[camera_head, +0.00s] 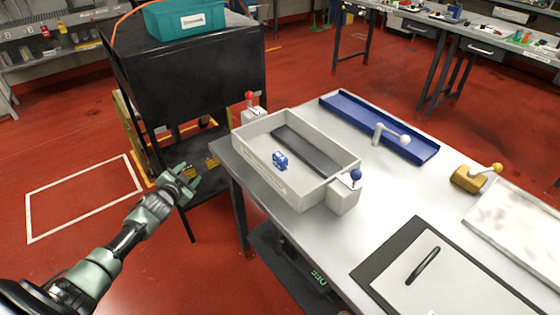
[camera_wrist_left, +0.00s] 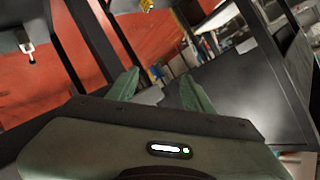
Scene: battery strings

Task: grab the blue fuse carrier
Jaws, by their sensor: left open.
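The blue fuse carrier (camera_head: 280,161) is a small blue block with white marks. In the head view it lies inside the grey open bin (camera_head: 250,169), on the bin's floor toward its left side. My left gripper (camera_head: 190,177) is open and empty, out over the floor to the left of the table and clear of the bin. In the left wrist view my left gripper (camera_wrist_left: 160,92) shows its two green fingers spread apart with nothing between them. The fuse carrier cannot be made out in that view. My right gripper is in neither view.
The bin stands at the near left corner of the white table (camera_head: 390,185), between a red-knobbed (camera_head: 249,96) and a blue-knobbed lever block (camera_head: 344,194). A blue tray (camera_head: 420,150) lies behind. A black cabinet (camera_head: 185,75) with a teal crate (camera_head: 165,22) stands at back left.

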